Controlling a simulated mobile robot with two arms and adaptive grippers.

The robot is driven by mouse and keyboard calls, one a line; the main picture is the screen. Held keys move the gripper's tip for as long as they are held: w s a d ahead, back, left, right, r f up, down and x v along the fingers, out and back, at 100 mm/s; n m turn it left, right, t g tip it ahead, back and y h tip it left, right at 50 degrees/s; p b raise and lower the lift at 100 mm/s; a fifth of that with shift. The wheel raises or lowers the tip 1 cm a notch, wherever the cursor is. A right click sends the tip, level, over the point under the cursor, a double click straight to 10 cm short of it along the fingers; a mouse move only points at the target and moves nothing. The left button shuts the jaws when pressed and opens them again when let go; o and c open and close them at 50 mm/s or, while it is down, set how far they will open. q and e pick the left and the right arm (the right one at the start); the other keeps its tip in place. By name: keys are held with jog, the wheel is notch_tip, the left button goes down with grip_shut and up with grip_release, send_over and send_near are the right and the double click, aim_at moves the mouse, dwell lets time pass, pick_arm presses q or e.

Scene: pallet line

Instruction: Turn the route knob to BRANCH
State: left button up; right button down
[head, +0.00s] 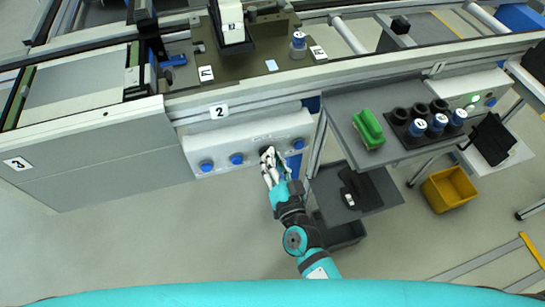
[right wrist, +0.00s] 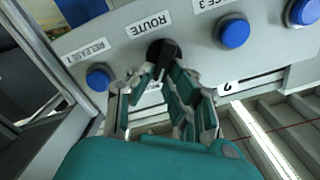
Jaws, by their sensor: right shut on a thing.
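The route knob (right wrist: 163,52) is black and sits under the label ROUTE (right wrist: 149,25) on the light grey control panel (right wrist: 200,57). In the right wrist view my right gripper (right wrist: 160,74) has its fingers on either side of the knob and is shut on it. The knob's pointer and the position marks are too hidden by the fingers to read. In the head view my right gripper (head: 269,153) reaches the panel (head: 220,146), covering most of the knob. My left gripper is not in view.
Blue buttons flank the knob, one (right wrist: 98,77) by the RELEASE 1 label and another (right wrist: 233,32) on the other side. A yellow bin (head: 448,188) is on the floor. Floor left of my arm is clear.

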jog(key=shift+d+f+m, duration=0.1)
jog(key=shift+f+m, duration=0.05)
jog(key=shift+m, duration=1)
jog(key=shift+d+f+m, duration=0.1)
jog(key=shift+f+m, duration=0.05)
jog(key=shift+m, duration=1)
jog(key=c, duration=1.3)
grip_release()
jog(key=v, duration=1.2)
